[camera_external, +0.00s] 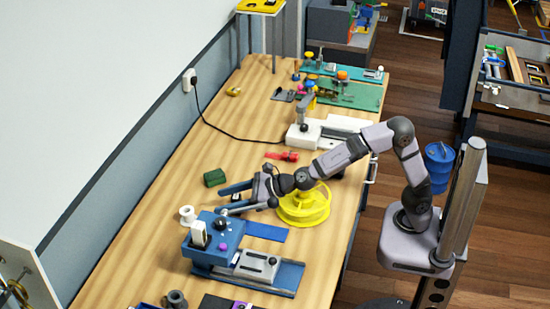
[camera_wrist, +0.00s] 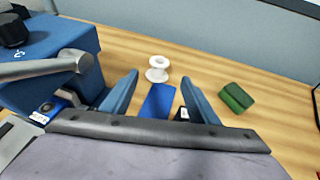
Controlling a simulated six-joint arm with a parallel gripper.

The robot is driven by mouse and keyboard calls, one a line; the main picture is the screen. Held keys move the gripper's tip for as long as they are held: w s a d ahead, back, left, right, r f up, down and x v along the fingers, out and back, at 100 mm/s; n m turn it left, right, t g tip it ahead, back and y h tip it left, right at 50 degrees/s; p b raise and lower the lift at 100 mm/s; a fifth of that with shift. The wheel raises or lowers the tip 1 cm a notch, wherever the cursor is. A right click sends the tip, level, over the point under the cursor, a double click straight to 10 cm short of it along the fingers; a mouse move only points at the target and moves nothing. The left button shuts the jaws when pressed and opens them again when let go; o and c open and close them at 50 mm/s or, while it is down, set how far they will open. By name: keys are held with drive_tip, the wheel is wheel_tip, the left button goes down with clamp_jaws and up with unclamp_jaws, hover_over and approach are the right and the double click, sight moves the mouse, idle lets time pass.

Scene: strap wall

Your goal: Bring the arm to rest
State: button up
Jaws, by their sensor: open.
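My gripper (camera_external: 232,199) reaches out over the wooden workbench (camera_external: 150,237), between the blue machine and a green block. Its two blue fingers are spread apart with nothing between them that I can see held. In the wrist view my gripper (camera_wrist: 160,98) shows both fingers wide apart, with bench, a blue strip (camera_wrist: 158,101) and a small black item (camera_wrist: 182,114) visible beyond them. My arm stretches left from its base across the bench edge, above a yellow spool (camera_external: 303,208).
The blue machine (camera_external: 212,238) stands close beside my gripper. A green block (camera_external: 214,178) and a white spool (camera_external: 187,215) lie near the fingers. A red item (camera_external: 282,156) and a white device (camera_external: 303,136) sit farther back. The wall (camera_external: 110,150) borders the bench's left side.

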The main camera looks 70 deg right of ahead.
drive_tip(key=s+d+r+m+g+h+p, duration=0.35)
drive_tip(key=s+d+m+p, duration=0.25)
drive_tip(key=d+m+p, duration=0.5)
drive_tip(key=s+d+r+m+g+h+p, duration=0.25)
drive_tip(key=s+d+r+m+p, duration=0.35)
drive_tip(key=d+m+p, duration=0.6)
drive_tip(key=s+r+m+g+y+p, duration=0.1)
drive_tip(key=s+r+m+g+p, duration=0.2)
drive_tip(key=s+m+p, duration=0.3)
drive_tip(key=s+r+m+g+y+p, duration=0.2)
drive_tip(key=s+m+p, duration=0.5)
drive_tip(key=s, duration=0.9)
drive_tip(key=r+m+g, duration=0.1)
drive_tip(key=m+g, duration=0.1)
drive_tip(key=shift+s+d+m, duration=0.15)
drive_tip(key=shift+s+m, duration=0.15)
drive_tip(key=shift+s, duration=0.1)
